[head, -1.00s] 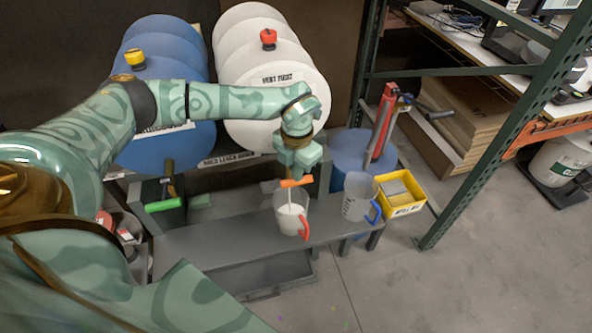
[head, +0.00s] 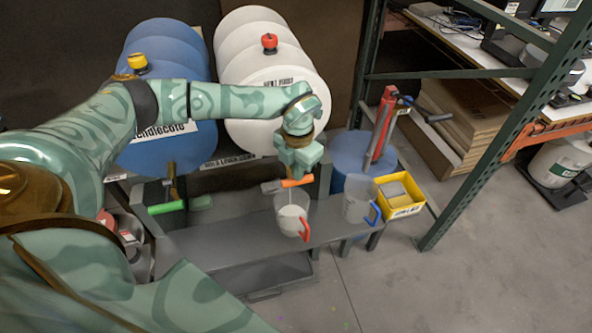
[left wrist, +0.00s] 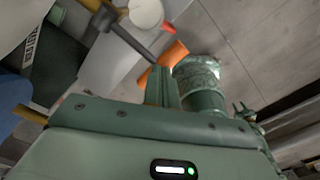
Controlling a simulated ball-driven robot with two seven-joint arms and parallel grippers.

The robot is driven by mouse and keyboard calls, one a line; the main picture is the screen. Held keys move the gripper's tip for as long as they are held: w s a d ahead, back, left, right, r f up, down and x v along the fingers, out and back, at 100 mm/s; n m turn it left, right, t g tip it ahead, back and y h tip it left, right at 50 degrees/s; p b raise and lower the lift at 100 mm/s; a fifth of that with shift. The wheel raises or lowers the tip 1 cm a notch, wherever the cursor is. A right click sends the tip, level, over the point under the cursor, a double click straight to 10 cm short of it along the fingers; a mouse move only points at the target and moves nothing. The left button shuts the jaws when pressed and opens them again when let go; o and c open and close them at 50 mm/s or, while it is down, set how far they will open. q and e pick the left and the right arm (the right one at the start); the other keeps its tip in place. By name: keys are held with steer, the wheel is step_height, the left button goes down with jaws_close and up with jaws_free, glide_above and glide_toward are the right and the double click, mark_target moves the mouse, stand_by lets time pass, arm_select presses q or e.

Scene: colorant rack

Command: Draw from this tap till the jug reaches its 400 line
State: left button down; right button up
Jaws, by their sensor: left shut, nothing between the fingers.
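A clear jug with a red handle (head: 292,221) stands on the grey bench below the white drum's tap. Whitish liquid shows in it; its lines are too small to read. A thin pale streak shows between the tap and the jug mouth. The tap's orange lever (head: 290,183) lies crosswise above the jug. My left gripper (head: 297,172) is shut and empty, right at the lever; whether it touches cannot be told. In the left wrist view the orange lever (left wrist: 172,54) is beside the fingertips, and the jug (left wrist: 146,11) is beyond. My right gripper is out of view.
A second clear jug with a blue handle (head: 357,208) and a yellow bin (head: 414,190) stand to the right. The blue drum (head: 165,60) has a green-levered tap (head: 166,207). A green rack post (head: 470,165) rises at right. The grey bench (head: 215,240) is bare left of the jug.

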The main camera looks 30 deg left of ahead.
arm_select(q)
step_height(320, 180, up, 3)
steer(key=shift+f+p, duration=0.1)
steer(key=shift+p, duration=0.75)
steer(key=shift+f, duration=0.15)
step_height(320, 180, up, 5)
steer(key=p, duration=0.4)
